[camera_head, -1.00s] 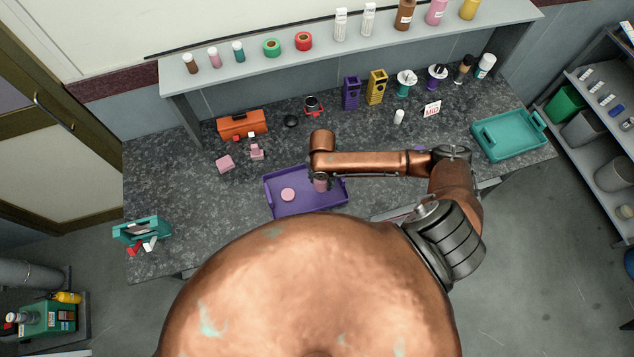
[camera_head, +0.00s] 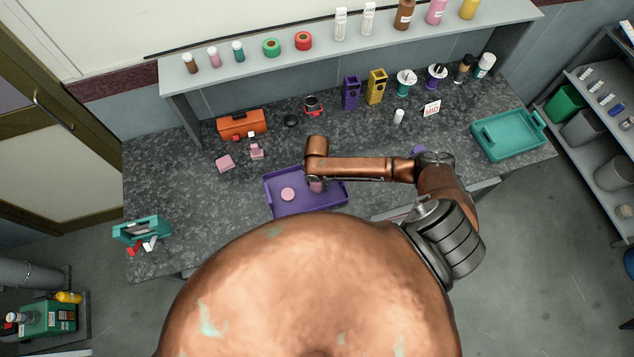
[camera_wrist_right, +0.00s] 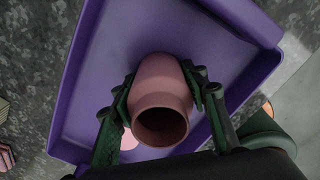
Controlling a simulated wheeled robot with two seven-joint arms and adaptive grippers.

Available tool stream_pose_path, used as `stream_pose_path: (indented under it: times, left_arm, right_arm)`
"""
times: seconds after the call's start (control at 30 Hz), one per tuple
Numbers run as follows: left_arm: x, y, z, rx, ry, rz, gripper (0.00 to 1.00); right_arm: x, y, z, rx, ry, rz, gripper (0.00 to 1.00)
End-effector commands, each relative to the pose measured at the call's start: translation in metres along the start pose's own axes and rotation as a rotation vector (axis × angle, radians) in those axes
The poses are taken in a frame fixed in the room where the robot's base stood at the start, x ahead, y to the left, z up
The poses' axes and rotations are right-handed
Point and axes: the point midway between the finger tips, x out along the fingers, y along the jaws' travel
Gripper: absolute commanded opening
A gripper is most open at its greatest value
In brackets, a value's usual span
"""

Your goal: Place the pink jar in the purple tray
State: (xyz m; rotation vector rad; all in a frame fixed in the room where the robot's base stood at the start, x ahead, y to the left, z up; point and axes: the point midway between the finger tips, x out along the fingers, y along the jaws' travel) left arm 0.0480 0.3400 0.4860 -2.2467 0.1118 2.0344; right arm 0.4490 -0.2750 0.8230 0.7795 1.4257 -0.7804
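The pink jar (camera_wrist_right: 160,92) is open-topped and sits between the two dark fingers of my right gripper (camera_wrist_right: 160,95), which touch it on both sides. It shows in the head view (camera_head: 316,187) under the end of my right arm, over the right part of the purple tray (camera_head: 328,203). The tray fills much of the right wrist view (camera_wrist_right: 95,88). Whether the jar's base touches the tray floor cannot be told. A round pink disc (camera_head: 288,194) lies in the tray, left of the jar. My left gripper is out of view.
A teal tray (camera_head: 492,150) lies at the right, a teal holder (camera_head: 142,230) at the left. Purple and yellow containers (camera_head: 376,87) line the back.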

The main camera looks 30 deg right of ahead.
Motion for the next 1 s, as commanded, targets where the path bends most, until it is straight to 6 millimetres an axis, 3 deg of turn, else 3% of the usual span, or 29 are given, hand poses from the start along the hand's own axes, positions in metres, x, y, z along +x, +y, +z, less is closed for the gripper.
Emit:
stream_pose_path:
  times: [0.27, 0.63, 1.0]
  left_arm:
    - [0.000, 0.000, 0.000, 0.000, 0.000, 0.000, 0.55]
    - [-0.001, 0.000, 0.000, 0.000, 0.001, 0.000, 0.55]
    - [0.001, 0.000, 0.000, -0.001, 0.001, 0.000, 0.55]
  right_arm:
    - [0.000, 0.000, 0.000, 0.000, 0.000, 0.000, 0.59]
    - [-0.007, 0.001, 0.000, 0.000, 0.000, 0.002, 0.59]
    - [-0.079, 0.001, 0.001, -0.002, -0.001, 0.003, 0.59]
